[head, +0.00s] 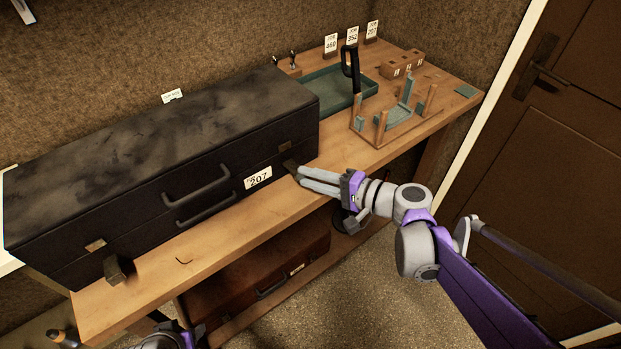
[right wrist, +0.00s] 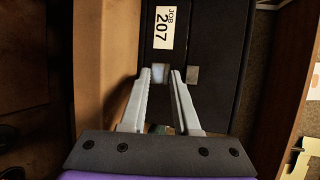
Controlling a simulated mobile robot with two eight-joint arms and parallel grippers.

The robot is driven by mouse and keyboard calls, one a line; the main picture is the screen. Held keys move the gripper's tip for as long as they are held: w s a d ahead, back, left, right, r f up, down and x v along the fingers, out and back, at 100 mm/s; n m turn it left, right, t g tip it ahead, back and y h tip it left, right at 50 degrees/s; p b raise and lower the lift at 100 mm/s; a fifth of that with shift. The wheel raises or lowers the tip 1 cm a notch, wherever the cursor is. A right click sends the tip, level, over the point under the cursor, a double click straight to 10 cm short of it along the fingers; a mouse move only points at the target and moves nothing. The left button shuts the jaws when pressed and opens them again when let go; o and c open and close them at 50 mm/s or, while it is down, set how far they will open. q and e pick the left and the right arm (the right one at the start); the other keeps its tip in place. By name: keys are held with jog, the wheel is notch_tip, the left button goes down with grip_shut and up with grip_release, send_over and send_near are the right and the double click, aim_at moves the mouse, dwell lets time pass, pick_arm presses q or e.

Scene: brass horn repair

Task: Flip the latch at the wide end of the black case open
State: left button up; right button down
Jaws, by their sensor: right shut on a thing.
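The long black case (head: 150,150) lies shut on the wooden bench, with two handles and a "JOB 207" tag (head: 258,178) on its front. The latch (head: 290,164) at its right end stands out from the front, below a small brass plate (head: 285,146) on the lid. My right gripper (head: 298,174) is shut on this latch; in the right wrist view the latch (right wrist: 158,72) shows between the fingertips, beside the plate (right wrist: 193,74). The left-end latch (head: 116,269) also sticks out from the front. Only part of my left arm shows at the bottom edge; its fingers are not visible.
A green tray (head: 323,92), a wooden stand with green padding (head: 390,122) and numbered job cards (head: 331,43) occupy the bench's right part. A brown case (head: 255,275) lies on the shelf below. The bench's front strip (head: 232,220) is mostly clear. A door (head: 560,130) is at right.

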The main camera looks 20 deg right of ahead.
jog(key=shift+f, duration=0.3)
jog(key=shift+s, duration=0.1)
jog(key=c, duration=0.8)
grip_release()
jog(key=shift+o, duration=0.2)
jog(key=shift+d, duration=0.1)
jog(key=v, duration=1)
jog(key=shift+s+d, duration=0.2)
jog(key=shift+s, duration=0.1)
jog(key=shift+f, duration=0.15)
